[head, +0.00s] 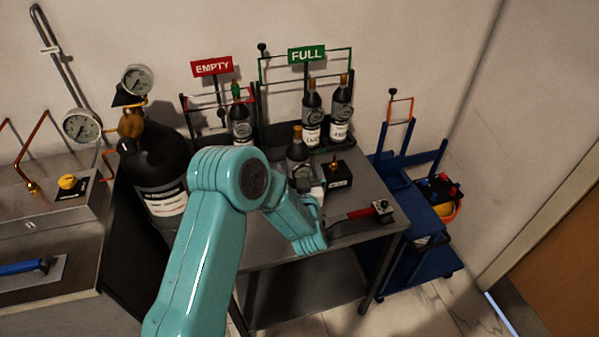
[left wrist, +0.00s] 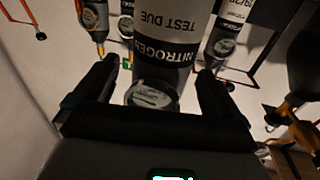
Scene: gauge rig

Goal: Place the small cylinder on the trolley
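The small cylinder (head: 298,158), dark with a brass top and a white label, stands upright near the middle of the steel table in the head view. My left arm hides its lower part. In the left wrist view, which is upside down, the cylinder (left wrist: 165,62) with its NITROGEN label shows between the fingers of my left gripper (left wrist: 158,70). The fingers are apart, with a gap visible on each side of it. The blue trolley (head: 424,223) stands right of the table. My right gripper is not in view.
Two similar cylinders (head: 312,115) stand under the green FULL sign (head: 306,55), another (head: 240,125) by the red EMPTY sign (head: 212,67). A black box (head: 338,177) and red-handled tool (head: 362,212) lie nearby. A large black cylinder (head: 155,165) stands left.

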